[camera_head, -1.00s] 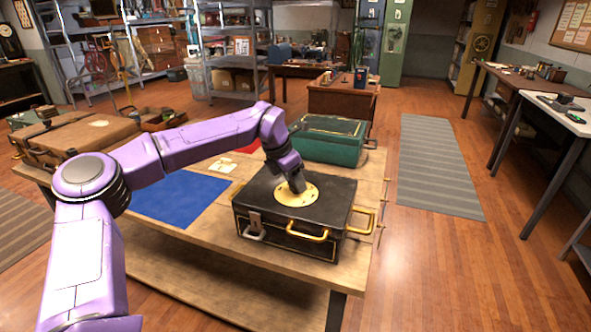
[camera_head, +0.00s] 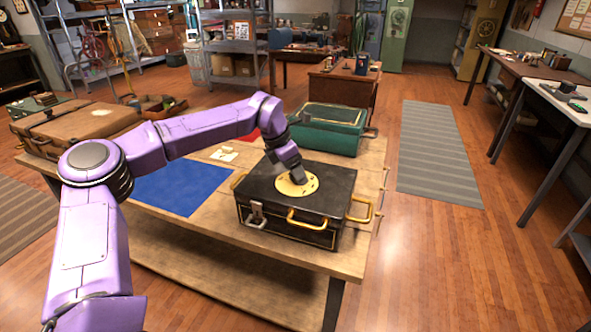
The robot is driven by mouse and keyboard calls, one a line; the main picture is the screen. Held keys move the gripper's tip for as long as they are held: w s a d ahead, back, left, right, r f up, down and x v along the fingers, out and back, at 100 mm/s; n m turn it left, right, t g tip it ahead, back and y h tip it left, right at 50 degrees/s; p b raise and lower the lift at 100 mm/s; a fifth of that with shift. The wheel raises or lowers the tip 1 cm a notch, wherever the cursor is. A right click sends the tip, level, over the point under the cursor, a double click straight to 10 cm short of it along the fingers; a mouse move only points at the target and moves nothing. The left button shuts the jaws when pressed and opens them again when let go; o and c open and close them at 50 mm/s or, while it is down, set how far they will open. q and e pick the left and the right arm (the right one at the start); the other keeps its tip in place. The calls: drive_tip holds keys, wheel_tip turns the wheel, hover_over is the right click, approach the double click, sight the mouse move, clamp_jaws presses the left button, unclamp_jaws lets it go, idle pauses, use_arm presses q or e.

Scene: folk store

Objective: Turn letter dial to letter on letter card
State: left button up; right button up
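The letter dial (camera_head: 309,186) is a round yellow disc on the lid of a black case (camera_head: 334,204) with brass handles. The case stands near the right end of the wooden table (camera_head: 300,259). My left gripper (camera_head: 297,182) reaches down onto the dial from above, and its tips are at the disc. The fingers are too small and dark to tell whether they are apart. The letters on the dial cannot be read. A small pale card (camera_head: 224,155) lies on the table behind the blue mat; I cannot read any letter on it. My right gripper is not in view.
A green case (camera_head: 328,132) stands behind the black one. A blue mat (camera_head: 181,191) lies left of it, with part of a red mat behind. A brown suitcase (camera_head: 80,130) lies at the table's left. Open floor is on the right.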

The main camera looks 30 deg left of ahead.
use_arm(q)
drive_tip(key=shift+r, duration=0.1)
drive_tip(key=b+v, duration=0.1)
drive_tip(key=v, duration=0.9)
drive_tip(key=shift+r, duration=0.2)
